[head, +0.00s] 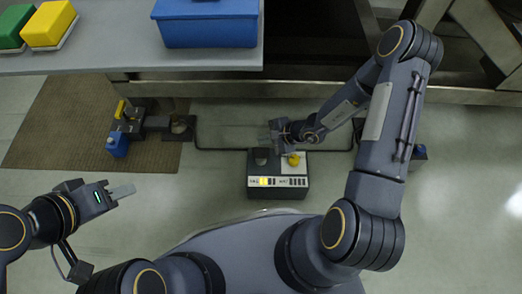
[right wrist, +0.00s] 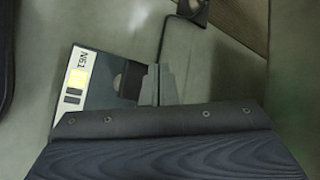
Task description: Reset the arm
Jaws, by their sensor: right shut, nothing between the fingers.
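My right gripper (head: 266,141) is over the far edge of a small dark control box (head: 278,194) on the floor. In the right wrist view its fingers (right wrist: 157,86) are shut with nothing between them and overlap the box (right wrist: 98,92) in the picture. I cannot tell whether they touch it. My left gripper (head: 122,191) is at the left over bare floor, away from everything.
A grey table (head: 120,50) at the top bears a blue bin (head: 208,28), a yellow block (head: 48,23) and a green block (head: 13,26). A black cable (head: 197,135) runs along the floor.

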